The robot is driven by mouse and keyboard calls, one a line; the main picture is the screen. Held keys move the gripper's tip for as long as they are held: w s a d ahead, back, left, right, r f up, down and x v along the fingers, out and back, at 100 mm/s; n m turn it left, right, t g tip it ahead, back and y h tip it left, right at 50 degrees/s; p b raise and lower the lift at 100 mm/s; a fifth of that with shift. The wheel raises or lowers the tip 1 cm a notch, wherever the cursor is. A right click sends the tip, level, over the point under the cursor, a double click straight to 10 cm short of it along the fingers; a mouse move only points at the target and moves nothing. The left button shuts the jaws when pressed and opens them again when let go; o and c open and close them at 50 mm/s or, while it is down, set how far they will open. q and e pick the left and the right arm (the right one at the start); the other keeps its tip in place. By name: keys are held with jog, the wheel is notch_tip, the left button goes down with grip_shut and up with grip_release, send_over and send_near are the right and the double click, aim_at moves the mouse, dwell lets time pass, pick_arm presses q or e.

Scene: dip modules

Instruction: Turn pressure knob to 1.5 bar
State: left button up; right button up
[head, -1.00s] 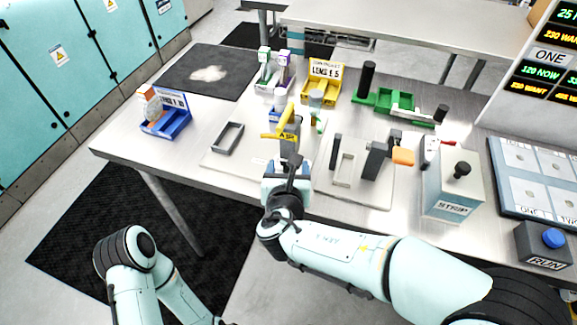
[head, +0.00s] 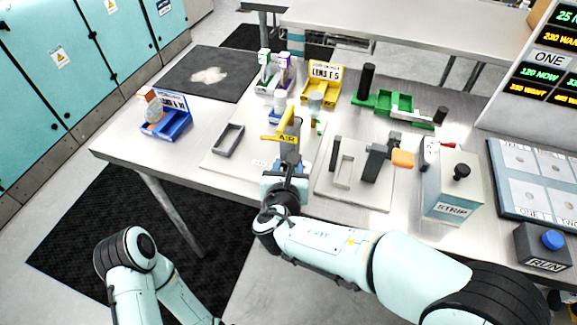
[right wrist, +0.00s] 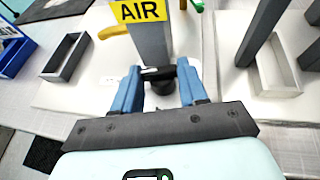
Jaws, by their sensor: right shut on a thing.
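The air station is a grey post (head: 294,159) with a yellow AIR label (head: 287,138) and a yellow lever on top. In the right wrist view the AIR label (right wrist: 139,11) and the grey post (right wrist: 150,45) stand straight ahead. A small dark knob (right wrist: 163,88) is low on the front of the post, between my blue fingers. My right gripper (head: 287,170) is shut on this knob; it also shows in the right wrist view (right wrist: 161,90). No pressure scale or reading is legible. My left arm is at the lower left; its gripper is out of the picture.
A grey open tray (head: 229,139) lies left of the post. A white fixture plate (head: 380,200) with dark uprights is to the right, then the STRIP box (head: 453,190). Blue (head: 178,125) and yellow (head: 320,90) lens bins stand further back.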

jog(key=m+h+p, duration=0.3)
jog(key=h, duration=0.1)
jog(key=shift+a+r+m+g, duration=0.15)
jog(key=shift+a+m+g, duration=0.15)
jog(key=shift+a+g, duration=0.1)
jog(key=m+g+h+p, duration=0.1)
jog(key=p, duration=0.1)
jog(key=m+g+h+p, duration=0.1)
jog(key=p, duration=0.1)
jog(key=m+h+p, duration=0.1)
jog(key=m+h, duration=0.1)
jog(key=shift+w+a+g+p, duration=0.2)
jog(key=shift+w+g+p, duration=0.1)
jog(key=shift+g+p, duration=0.1)
jog(key=shift+m+g+h+p, duration=0.4)
jog(key=shift+m+h+p, duration=0.1)
jog(key=shift+m+p, duration=0.15)
jog(key=o, duration=1.1)
jog(key=shift+s, duration=0.1)
jog(key=shift+c, duration=0.2)
